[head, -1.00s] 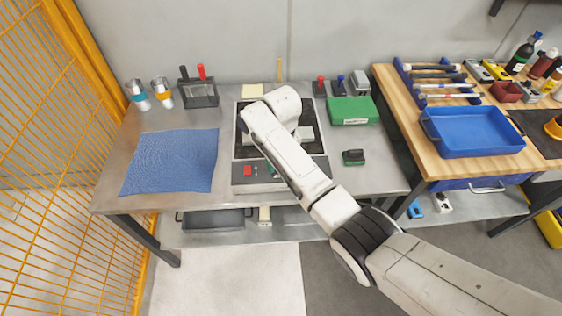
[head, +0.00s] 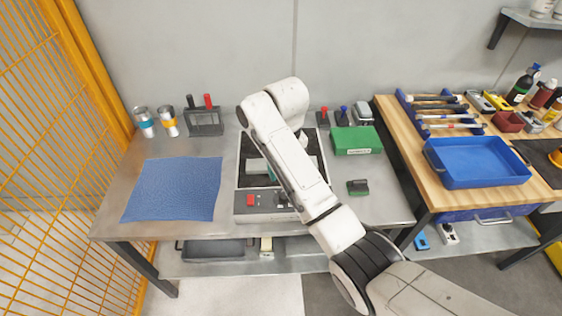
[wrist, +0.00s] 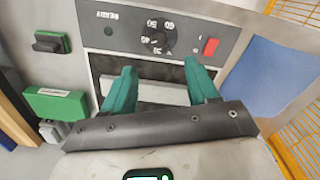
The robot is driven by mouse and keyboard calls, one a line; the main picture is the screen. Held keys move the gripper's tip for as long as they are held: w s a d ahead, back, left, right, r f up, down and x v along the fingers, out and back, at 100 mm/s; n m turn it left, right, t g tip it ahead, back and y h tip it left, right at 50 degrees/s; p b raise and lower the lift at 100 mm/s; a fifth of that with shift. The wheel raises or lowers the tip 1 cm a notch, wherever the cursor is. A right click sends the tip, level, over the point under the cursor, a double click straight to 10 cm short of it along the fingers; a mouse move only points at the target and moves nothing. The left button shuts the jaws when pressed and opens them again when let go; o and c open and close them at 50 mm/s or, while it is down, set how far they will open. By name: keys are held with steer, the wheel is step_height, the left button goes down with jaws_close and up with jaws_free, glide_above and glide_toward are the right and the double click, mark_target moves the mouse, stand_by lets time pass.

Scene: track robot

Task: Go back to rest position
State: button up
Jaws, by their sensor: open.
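My gripper (wrist: 161,92) shows in the wrist view with its two green fingers apart and nothing between them. It is above the machine (head: 285,208) with a red button, a dial and a dark recess; the front panel (wrist: 160,35) shows just beyond the fingertips. A pale block or bar lies in the recess behind the fingers; I cannot tell whether they touch it. In the head view my arm covers much of the machine and hides most of the gripper.
A blue cloth (head: 173,188) lies left of the machine. A green box (head: 356,140) and a small green-and-black block (head: 357,187) are to its right. Cups (head: 144,122) and a tool holder (head: 205,121) stand at the back. A blue tray (head: 477,162) sits on the wooden bench. Yellow fencing (head: 60,160) borders the left.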

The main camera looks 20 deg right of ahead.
steer(key=s+d+f, duration=0.1)
steer(key=s+f, duration=1.1)
steer(key=s, duration=0.4)
steer(key=s+d, duration=0.3)
steer(key=s, duration=0.8)
steer(key=s+d+m+t, duration=0.1)
steer(key=s+d, duration=0.3)
steer(key=s, duration=0.7)
steer(key=shift+s+r, duration=0.25)
steer(key=shift+r, duration=0.1)
steer(key=shift+a, duration=0.1)
steer(key=shift+c, duration=0.4)
